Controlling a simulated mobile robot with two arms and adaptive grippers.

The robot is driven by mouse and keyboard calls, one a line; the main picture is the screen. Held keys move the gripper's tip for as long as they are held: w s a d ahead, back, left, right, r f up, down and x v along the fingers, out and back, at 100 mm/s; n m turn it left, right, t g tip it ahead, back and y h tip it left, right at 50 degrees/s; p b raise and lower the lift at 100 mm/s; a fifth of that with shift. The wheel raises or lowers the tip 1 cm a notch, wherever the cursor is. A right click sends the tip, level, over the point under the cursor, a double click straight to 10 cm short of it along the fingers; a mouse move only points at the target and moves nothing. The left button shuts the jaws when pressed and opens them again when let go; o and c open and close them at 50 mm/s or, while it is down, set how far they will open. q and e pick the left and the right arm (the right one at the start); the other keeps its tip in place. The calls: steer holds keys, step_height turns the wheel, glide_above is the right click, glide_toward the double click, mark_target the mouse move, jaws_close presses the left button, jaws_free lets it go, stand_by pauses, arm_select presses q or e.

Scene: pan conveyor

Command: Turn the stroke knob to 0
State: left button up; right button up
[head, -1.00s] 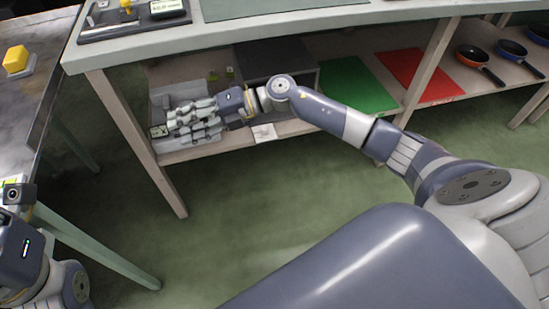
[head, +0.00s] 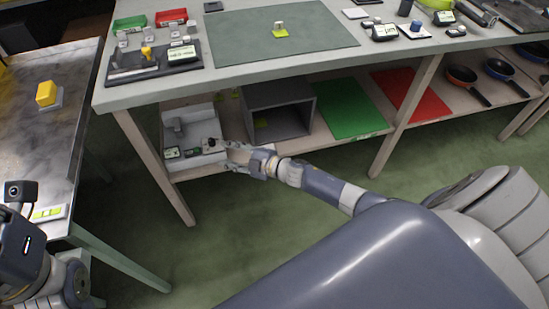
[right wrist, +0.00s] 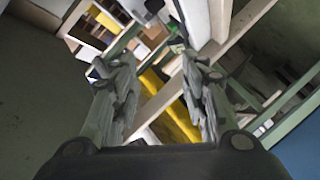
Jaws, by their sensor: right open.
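A light grey open-topped unit (head: 170,163) stands at the left end of the lower shelf. A small dark knob (head: 211,142) is at its front right, beside small green-black displays (head: 172,153). The knob's label and setting are too small to read, so I cannot tell if it is the stroke knob. My right gripper (head: 232,153) is open and empty, just right of the unit's front corner. In the right wrist view, its fingers (right wrist: 160,95) are spread with nothing between them. Of my left arm only the wrist shows at the lower left.
A dark grey open box (head: 281,110), a green mat (head: 343,108) and a red mat (head: 411,93) lie along the shelf. The worktop (head: 400,52) overhangs it, with a table leg (head: 150,165) at front left. Open floor lies in front.

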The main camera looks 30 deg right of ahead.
steer(key=s+d+f+m+g+h+p, duration=0.1)
steer(key=s+d+f+m+h+p, duration=0.2)
steer(key=s+f, duration=0.4)
steer(key=s+d+f+m+g+h+p, duration=0.2)
steer(key=s+d+f+m+h+p, duration=0.1)
steer(key=s+f, duration=0.4)
steer(key=shift+s+d+f+m+g+p, duration=0.3)
steer(key=shift+s+m+p, duration=0.15)
steer(key=shift+s+m, duration=0.3)
steer(key=shift+w, duration=0.15)
